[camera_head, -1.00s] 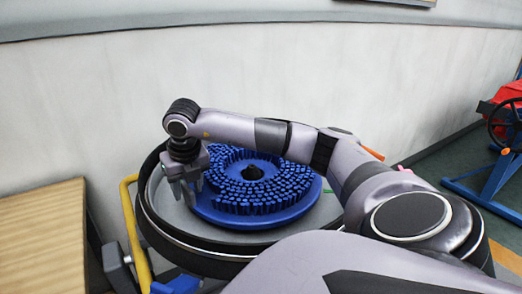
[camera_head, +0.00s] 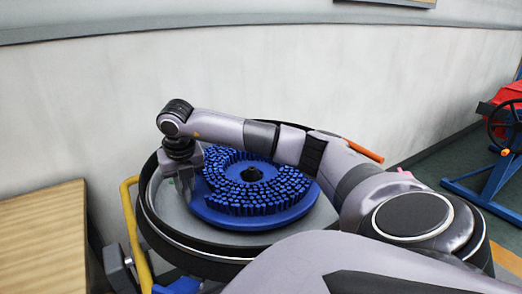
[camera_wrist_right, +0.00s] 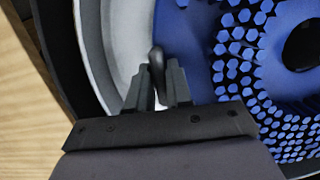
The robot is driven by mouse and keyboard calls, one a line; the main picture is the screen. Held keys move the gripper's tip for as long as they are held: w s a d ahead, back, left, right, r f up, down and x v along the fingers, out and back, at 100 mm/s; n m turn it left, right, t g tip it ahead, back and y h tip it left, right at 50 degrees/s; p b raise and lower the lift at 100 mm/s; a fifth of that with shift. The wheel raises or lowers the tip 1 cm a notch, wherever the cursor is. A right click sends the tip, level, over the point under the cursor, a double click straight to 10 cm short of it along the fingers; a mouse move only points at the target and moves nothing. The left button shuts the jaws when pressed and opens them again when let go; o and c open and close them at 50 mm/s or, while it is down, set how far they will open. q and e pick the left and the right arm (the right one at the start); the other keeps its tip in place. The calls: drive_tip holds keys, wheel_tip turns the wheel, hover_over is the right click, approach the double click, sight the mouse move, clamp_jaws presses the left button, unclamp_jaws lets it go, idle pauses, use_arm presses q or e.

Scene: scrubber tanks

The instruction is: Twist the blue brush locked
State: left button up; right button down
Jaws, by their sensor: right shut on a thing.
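The blue brush (camera_head: 250,218) is a round disc with dense blue bristles facing up and a dark hole in its middle. It lies flat inside a round grey tank (camera_head: 295,239) with a black rim. My right gripper (camera_head: 184,193) reaches down at the brush's left edge. In the right wrist view, the right gripper (camera_wrist_right: 157,80) is shut on a small dark peg (camera_wrist_right: 156,58) beside the brush's blue rim (camera_wrist_right: 188,50). What the peg is fixed to is hidden. My left gripper is not in view.
A wooden surface (camera_head: 40,235) is at the left, next to a yellow bar (camera_head: 132,230) on the tank's side. A pale wall (camera_head: 100,90) stands behind. A red and blue machine with a wheel (camera_head: 505,125) is at the far right. My right arm crosses above the brush.

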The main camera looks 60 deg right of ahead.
drive_tip(key=shift+w+d, duration=0.2)
drive_tip(key=shift+w, duration=0.05)
idle(0.3)
drive_tip(key=shift+w+d+m+p, duration=0.4)
drive_tip(key=shift+w+d+m, duration=0.4)
drive_tip(key=shift+w+m, duration=0.2)
drive_tip(key=shift+w+d, duration=0.1)
drive_tip(key=shift+w+d+m+g+h+p, duration=0.3)
drive_tip(key=shift+w+d+m+p, duration=0.05)
drive_tip(key=shift+w+d+m, duration=0.45)
drive_tip(key=shift+w+d, duration=0.1)
drive_tip(key=shift+d, duration=0.05)
drive_tip(key=shift+d, duration=0.1)
drive_tip(key=shift+w+d+r+m, duration=0.1)
drive_tip(key=shift+w+d+m, duration=0.4)
drive_tip(key=shift+d+m, duration=0.2)
drive_tip(key=shift+w+d+m+p, duration=0.3)
drive_tip(key=shift+d+p, duration=0.05)
drive_tip(key=shift+d, duration=0.15)
